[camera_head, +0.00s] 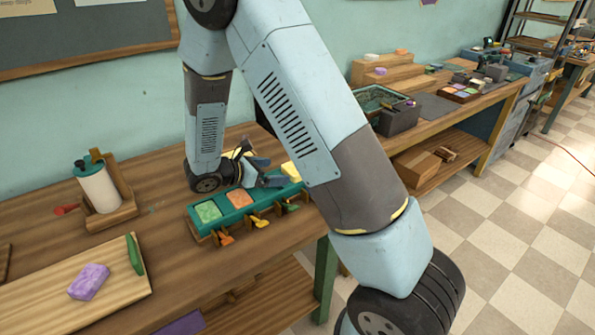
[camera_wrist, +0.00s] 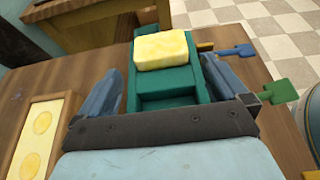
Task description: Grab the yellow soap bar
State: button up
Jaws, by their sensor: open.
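The yellow soap bar (camera_wrist: 162,48) sits in the far part of a teal tray (camera_wrist: 166,83) in the wrist view. In the head view the yellow soap bar (camera_head: 291,170) shows only partly beside my arm. My gripper (camera_wrist: 160,66) is open and empty, with one blue-grey finger on each side of the tray. The bar lies beyond the palm, roughly between the lines of the fingers. In the head view my gripper (camera_head: 266,170) is low over the tray (camera_head: 222,208), left of the yellow bar. Whether the fingers touch anything, I cannot tell.
Green soap (camera_head: 207,211) and orange soap (camera_head: 241,199) lie in the same tray. Colored handles, such as a blue one (camera_wrist: 236,51) and a green one (camera_wrist: 279,91), stick out from its side. A board (camera_head: 65,300) holds purple soap (camera_head: 89,282). A dispenser (camera_head: 99,188) stands behind it.

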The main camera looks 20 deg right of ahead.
aim_at(287, 170)
jog(key=shift+x, duration=2.8)
jog(key=shift+w+a+r, duration=0.1)
jog(key=shift+w, duration=0.15)
jog(key=c, duration=0.9)
